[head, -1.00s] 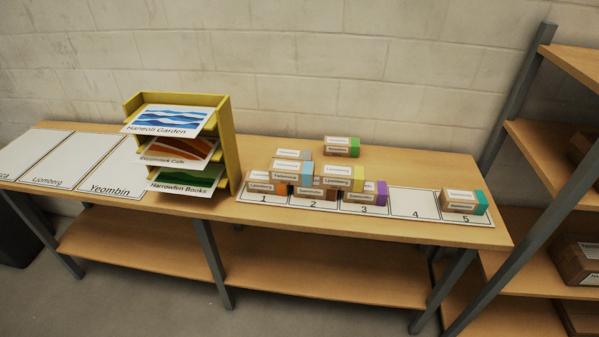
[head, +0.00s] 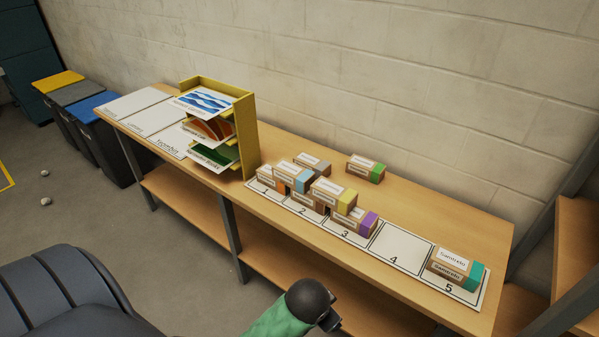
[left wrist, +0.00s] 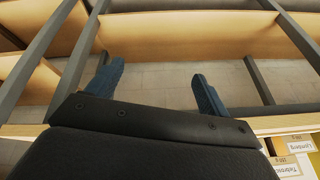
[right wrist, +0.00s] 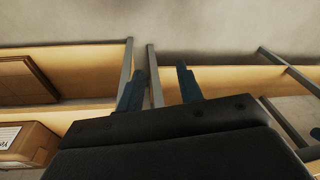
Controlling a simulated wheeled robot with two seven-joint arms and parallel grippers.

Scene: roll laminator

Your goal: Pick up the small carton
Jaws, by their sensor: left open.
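Several small brown cartons with white labels and coloured ends stand on the bench. A teal-ended carton (head: 453,265) lies on slot 5. A purple-ended carton (head: 352,222) is by slot 3, and a yellow-ended carton (head: 332,194) sits on top of the group. A blue-ended carton (head: 288,177) is at the left of the group. A green-ended carton (head: 365,168) stands apart at the back. I cannot tell which one the task means. My left gripper (left wrist: 158,85) is open and empty, away from the cartons. My right gripper (right wrist: 158,85) has its fingers apart with nothing between them.
The numbered strip (head: 400,248) has slot 4 bare. A yellow rack (head: 245,135) with printed sheets stands left of the cartons. Bins (head: 95,125) stand beyond the bench's left end. Shelving (head: 575,250) is at the right. The bench's back right is clear.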

